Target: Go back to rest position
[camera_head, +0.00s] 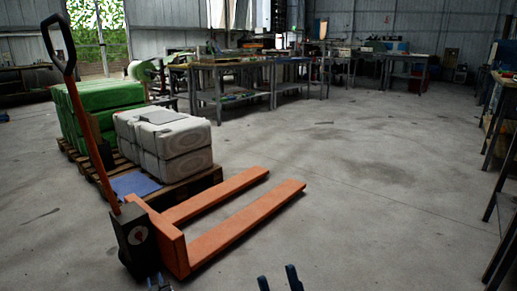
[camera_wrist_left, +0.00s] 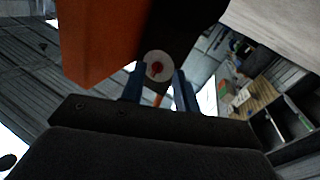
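My left gripper (camera_head: 160,284) shows at the bottom edge of the head view, just in front of the black base of an orange pallet jack (camera_head: 232,228). In the left wrist view my left gripper (camera_wrist_left: 158,92) has its two blue fingers apart with a gap between them. The jack's dark housing with a round white and red mark (camera_wrist_left: 159,67) shows beyond the fingers. My right gripper (camera_head: 279,280) shows at the bottom middle of the head view. Its two dark blue fingers are apart, with bare floor visible around them.
A wooden pallet (camera_head: 200,184) holds white wrapped sacks (camera_head: 178,148) and green sacks (camera_head: 98,104) behind the jack. The jack's handle (camera_head: 58,45) rises at left. Workbenches (camera_head: 228,68) line the back, and shelving (camera_head: 500,120) stands at right. Open concrete floor (camera_head: 370,200) lies at right.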

